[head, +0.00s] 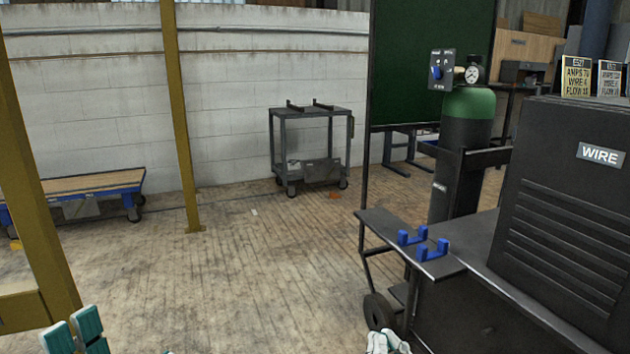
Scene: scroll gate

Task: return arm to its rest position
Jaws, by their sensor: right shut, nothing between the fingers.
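My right gripper (386,343) shows at the bottom edge, right of the middle, as a small pale shape. It is shut and empty, below the front of the welding cart, and most of it is cut off by the frame. Teal pads of my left gripper (75,331) show in the bottom left corner. They are close together, and the rest of that gripper is out of view, so I cannot tell whether it is open or shut. I see nothing held in either gripper.
A black welding cart (560,215) fills the right, with blue brackets (432,250) on its shelf and a green-topped gas cylinder (466,135) behind. A yellow post (181,120) stands at left. A grey trolley (310,145) is by the wall. The middle floor (260,270) is clear.

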